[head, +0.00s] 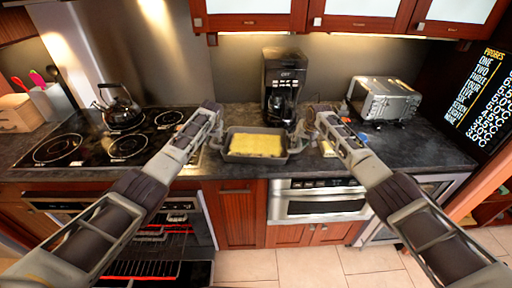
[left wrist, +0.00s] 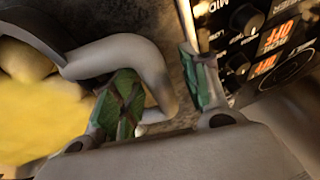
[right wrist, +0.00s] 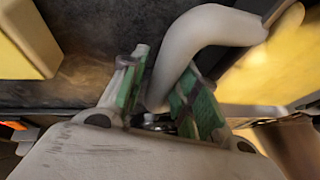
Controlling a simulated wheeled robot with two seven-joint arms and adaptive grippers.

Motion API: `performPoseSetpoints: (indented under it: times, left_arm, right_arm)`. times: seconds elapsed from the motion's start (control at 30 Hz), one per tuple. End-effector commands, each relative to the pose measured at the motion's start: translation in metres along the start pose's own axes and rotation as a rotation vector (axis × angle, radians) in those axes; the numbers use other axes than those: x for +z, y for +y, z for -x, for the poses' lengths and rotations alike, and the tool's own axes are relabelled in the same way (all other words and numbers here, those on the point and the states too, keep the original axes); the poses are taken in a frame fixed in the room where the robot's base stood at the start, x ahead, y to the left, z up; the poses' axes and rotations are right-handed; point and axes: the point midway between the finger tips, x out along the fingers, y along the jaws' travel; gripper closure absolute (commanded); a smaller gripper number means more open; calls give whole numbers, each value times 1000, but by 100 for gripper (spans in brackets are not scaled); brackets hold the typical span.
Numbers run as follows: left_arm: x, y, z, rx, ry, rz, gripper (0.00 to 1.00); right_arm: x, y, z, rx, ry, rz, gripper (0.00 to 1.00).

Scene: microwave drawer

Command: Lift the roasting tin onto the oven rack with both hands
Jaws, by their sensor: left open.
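The roasting tin (head: 232,155) is dark grey, holds a yellow slab, and sits on the counter near its front edge. My left gripper (head: 214,112) is at its left end; the left wrist view shows the grey curved handle (left wrist: 140,55) between my spread fingers (left wrist: 160,95), with one finger inside the loop. My right gripper (head: 314,120) is at the right end; the right wrist view shows its fingers (right wrist: 160,85) close on both sides of the other handle (right wrist: 205,35). The oven rack (head: 140,277), reddish, shows low at left in the open oven.
The cooktop (head: 80,140) with a kettle (head: 120,110) is at left. A coffee maker (head: 284,85) stands behind the tin. A toaster oven (head: 385,100) is at right. A built-in microwave drawer (head: 320,203) is below the counter. My left forearm crosses above the oven.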

Motion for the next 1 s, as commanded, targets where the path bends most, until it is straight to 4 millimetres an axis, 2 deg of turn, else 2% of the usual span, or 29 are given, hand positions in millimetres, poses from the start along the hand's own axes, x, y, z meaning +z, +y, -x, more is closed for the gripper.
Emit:
performPoseSetpoints:
  times: [0.27,0.5,0.63,1.0]
  left_arm:
    - [0,0,0,0,0,-1,55]
    - [0,0,0,0,0,0,84]
    - [0,0,0,0,0,0,100]
    - [0,0,0,0,0,0,100]
  right_arm:
    - [0,0,0,0,0,0,69]
    - [0,0,0,0,0,0,99]
    - [0,0,0,0,0,0,100]
    - [0,0,0,0,0,0,100]
